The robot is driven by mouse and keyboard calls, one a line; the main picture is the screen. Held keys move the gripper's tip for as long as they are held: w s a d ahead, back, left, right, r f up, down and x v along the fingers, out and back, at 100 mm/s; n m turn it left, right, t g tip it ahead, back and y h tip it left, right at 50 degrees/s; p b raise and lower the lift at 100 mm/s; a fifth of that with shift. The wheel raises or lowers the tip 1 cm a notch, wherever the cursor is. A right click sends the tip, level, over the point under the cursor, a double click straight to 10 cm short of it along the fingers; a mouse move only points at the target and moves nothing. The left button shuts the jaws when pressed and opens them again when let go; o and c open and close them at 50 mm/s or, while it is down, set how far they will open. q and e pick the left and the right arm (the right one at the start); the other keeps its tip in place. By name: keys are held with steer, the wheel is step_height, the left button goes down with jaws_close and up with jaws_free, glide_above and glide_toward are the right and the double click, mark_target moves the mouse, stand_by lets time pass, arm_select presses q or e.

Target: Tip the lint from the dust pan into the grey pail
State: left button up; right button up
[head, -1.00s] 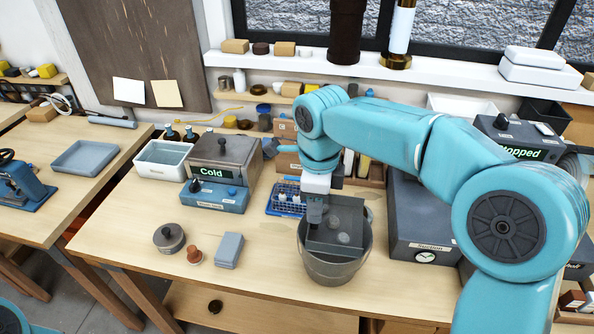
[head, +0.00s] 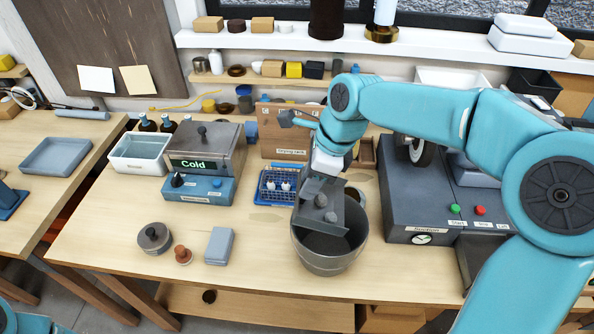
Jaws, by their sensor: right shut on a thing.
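The dust pan (head: 322,187) is a dark grey flat pan. My right gripper (head: 322,172) is shut on its back end, and the pan slopes down toward the front over the grey pail's mouth. Two grey clumps of lint (head: 320,200) are on the pan, one nearer its lower edge. The grey pail (head: 328,262) stands upright on the bench, its open top under the pan. The pan hides part of the pail's inside, so I cannot tell whether lint lies in it. My left gripper is out of view.
A dark machine (head: 408,222) with a gauge stands right of the pail. A blue rack (head: 268,199) and the "Cold" unit (head: 205,160) are to the left.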

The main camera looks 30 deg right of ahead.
steer(key=shift+s+d+f+t+y, duration=0.1)
steer(key=shift+d+f+t+y, duration=0.2)
steer(key=shift+d+f+y, duration=0.25)
steer(key=shift+s+d+t+y, duration=0.15)
steer(key=shift+t+y, duration=0.15)
steer(key=shift+y, duration=0.15)
steer(key=d+y, duration=0.1)
steer(key=s+d+t+y+b, duration=0.1)
steer(key=s+d+y+b, duration=0.1)
steer(key=shift+s+r+t, duration=0.15)
steer(key=shift+r+t, duration=0.15)
steer(key=shift+t, duration=0.1)
steer(key=b, duration=0.2)
steer(key=d+t+y+b, duration=0.1)
steer(key=b, duration=0.1)
steer(key=shift+r+b, duration=0.2)
steer(key=shift+b, duration=0.1)
steer(key=shift+s+d+t+y+b, duration=0.5)
steer(key=shift+d+y+b, duration=0.1)
steer(key=shift+d+y, duration=0.2)
steer(key=shift+s+d+t+y+b, duration=0.4)
steer(key=shift+d+y+b, duration=0.2)
steer(key=shift+y, duration=0.35)
steer(key=shift+s+d+t+y+b, duration=0.4)
steer(key=shift+s+d+y+b, duration=0.15)
steer(key=shift+d+y, duration=0.3)
